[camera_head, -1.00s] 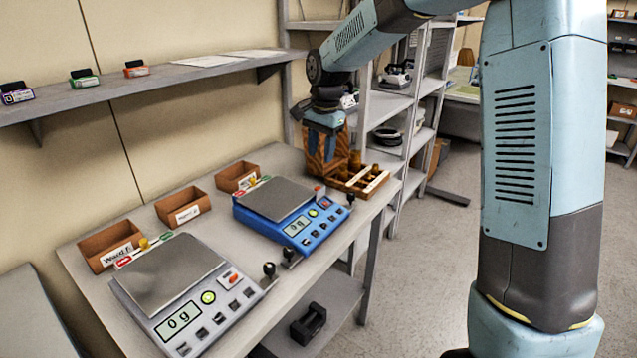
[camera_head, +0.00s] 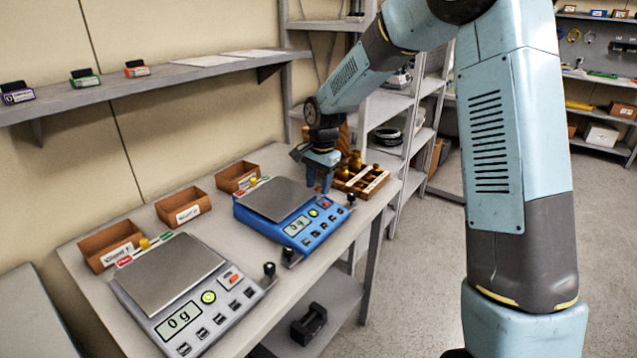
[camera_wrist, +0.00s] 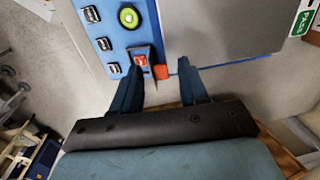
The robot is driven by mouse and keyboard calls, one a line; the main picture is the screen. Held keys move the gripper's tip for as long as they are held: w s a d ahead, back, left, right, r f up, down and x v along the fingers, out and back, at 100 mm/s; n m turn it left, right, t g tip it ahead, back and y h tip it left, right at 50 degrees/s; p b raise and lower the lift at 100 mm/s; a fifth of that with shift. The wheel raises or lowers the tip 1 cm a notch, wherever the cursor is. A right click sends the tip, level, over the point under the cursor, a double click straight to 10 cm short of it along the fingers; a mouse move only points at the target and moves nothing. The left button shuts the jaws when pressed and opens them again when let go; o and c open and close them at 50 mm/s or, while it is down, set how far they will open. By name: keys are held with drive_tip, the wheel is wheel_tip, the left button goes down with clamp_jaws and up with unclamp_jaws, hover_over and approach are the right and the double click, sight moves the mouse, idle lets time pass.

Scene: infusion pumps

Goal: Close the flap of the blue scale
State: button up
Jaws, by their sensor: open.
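The blue scale (camera_head: 243,217) stands on the bench, with its grey plate and a display reading 0 g. In the wrist view its blue panel (camera_wrist: 123,45) has a green round button and a red switch (camera_wrist: 141,60) in a grey surround. A small orange-red tab (camera_wrist: 160,72) sticks out beside the switch; it may be the flap, standing open. My gripper (camera_head: 319,188) is at the scale's far right edge. In the wrist view my gripper (camera_wrist: 158,70) is open and empty, its fingertips either side of the tab, with no clear contact.
A grey scale (camera_head: 170,275) stands nearer on the bench (camera_head: 262,300). Small brown bins (camera_head: 184,207) line the wall side. A wooden weight tray (camera_head: 372,184) with brass weights lies just beyond my gripper. A shelf (camera_head: 150,85) runs above along the wall.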

drive_tip(key=shift+c, duration=0.2)
drive_tip(key=shift+a, duration=0.1)
clamp_jaws()
